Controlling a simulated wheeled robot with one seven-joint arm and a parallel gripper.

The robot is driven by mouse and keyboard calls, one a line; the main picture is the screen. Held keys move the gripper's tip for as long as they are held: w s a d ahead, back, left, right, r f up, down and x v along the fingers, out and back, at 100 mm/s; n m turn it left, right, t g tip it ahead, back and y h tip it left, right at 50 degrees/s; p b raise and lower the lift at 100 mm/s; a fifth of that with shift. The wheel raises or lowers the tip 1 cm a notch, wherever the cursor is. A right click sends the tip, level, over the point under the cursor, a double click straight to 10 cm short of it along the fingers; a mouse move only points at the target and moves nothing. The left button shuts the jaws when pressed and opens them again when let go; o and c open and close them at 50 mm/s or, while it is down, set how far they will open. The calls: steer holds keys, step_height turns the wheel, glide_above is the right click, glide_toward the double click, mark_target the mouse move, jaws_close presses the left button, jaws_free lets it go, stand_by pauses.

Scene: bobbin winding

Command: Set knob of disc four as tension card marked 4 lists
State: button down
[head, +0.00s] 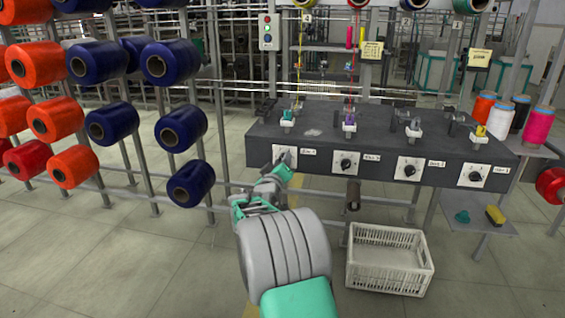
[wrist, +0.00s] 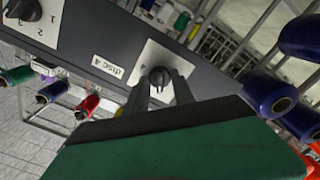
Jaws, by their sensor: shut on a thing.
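The knob of disc four (wrist: 160,76) is a dark round knob on a white plate, next to a label reading "DISC 4" (wrist: 107,66). The plate (head: 279,150) sits at the left end of the dark machine front in the head view. My gripper (head: 285,163) reaches up to it and hides most of the knob there. In the wrist view, the fingers of my gripper (wrist: 161,86) stand on both sides of the knob, shut on it. Its scale marks and setting cannot be read.
Three more knobs, near (head: 346,162), middle (head: 409,170) and far (head: 475,176), line the machine front. A white crate (head: 388,260) stands on the floor below. A rack of blue bobbins (head: 190,183) is close on the left. A low shelf (head: 478,215) is at right.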

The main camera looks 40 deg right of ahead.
steer(key=c, duration=1.1)
jaws_free()
steer(key=shift+o, duration=0.2)
steer(key=shift+a, duration=0.15)
steer(key=p+v, duration=0.1)
steer(key=v, duration=0.6)
steer(key=shift+s+a, duration=0.15)
steer(key=shift+a, duration=0.1)
